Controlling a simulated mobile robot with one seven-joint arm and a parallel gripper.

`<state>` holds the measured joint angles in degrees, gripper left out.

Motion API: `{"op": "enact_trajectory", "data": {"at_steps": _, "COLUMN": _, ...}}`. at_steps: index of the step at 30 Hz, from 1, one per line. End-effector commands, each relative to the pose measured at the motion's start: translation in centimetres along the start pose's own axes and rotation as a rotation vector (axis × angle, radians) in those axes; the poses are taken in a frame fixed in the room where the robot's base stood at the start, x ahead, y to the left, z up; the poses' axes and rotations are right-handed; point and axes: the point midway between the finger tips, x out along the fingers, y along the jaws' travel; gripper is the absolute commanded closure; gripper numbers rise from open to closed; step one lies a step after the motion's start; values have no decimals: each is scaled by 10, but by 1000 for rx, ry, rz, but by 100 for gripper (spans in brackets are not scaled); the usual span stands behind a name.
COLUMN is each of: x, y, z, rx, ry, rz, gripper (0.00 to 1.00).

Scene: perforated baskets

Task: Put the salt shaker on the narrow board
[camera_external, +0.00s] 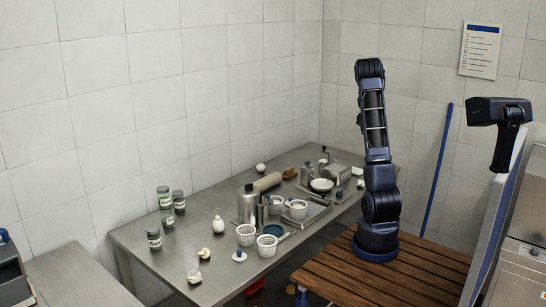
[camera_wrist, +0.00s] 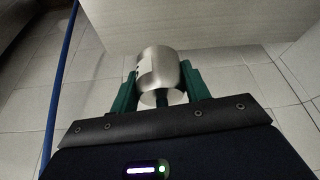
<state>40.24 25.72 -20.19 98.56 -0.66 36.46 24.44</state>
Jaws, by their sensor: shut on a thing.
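In the wrist view, my gripper (camera_wrist: 160,82) has its two green fingers closed on the sides of a brushed-metal cylinder with a pale label, which looks like the salt shaker (camera_wrist: 158,66). Tiled floor and a pale surface show behind it, so it is held in the air away from the worktop. In the external view my arm stands raised beside the table, and I cannot make out the gripper or the held shaker there. I cannot pick out the narrow board for certain; a small brown piece (camera_external: 289,173) lies near the back of the metal table.
The metal table (camera_external: 138,244) carries jars (camera_external: 165,200), white perforated baskets (camera_external: 267,246), a metal bottle (camera_external: 248,206), a rolling pin (camera_external: 267,182), a tray (camera_external: 318,214) and a bowl (camera_external: 321,185). A blue pole (camera_external: 437,170) leans on the wall.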

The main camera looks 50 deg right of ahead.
Motion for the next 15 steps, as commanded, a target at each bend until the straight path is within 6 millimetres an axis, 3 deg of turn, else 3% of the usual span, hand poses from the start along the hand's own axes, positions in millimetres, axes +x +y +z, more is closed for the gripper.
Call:
{"op": "enact_trajectory", "data": {"at_steps": 7, "x": -22, "y": -34, "z": 33, "rx": -5, "ry": 1, "rz": -2, "gripper": 79}}
{"op": "enact_trajectory", "data": {"at_steps": 15, "x": -36, "y": -53, "z": 56, "rx": -1, "ry": 2, "rz": -2, "gripper": 79}}
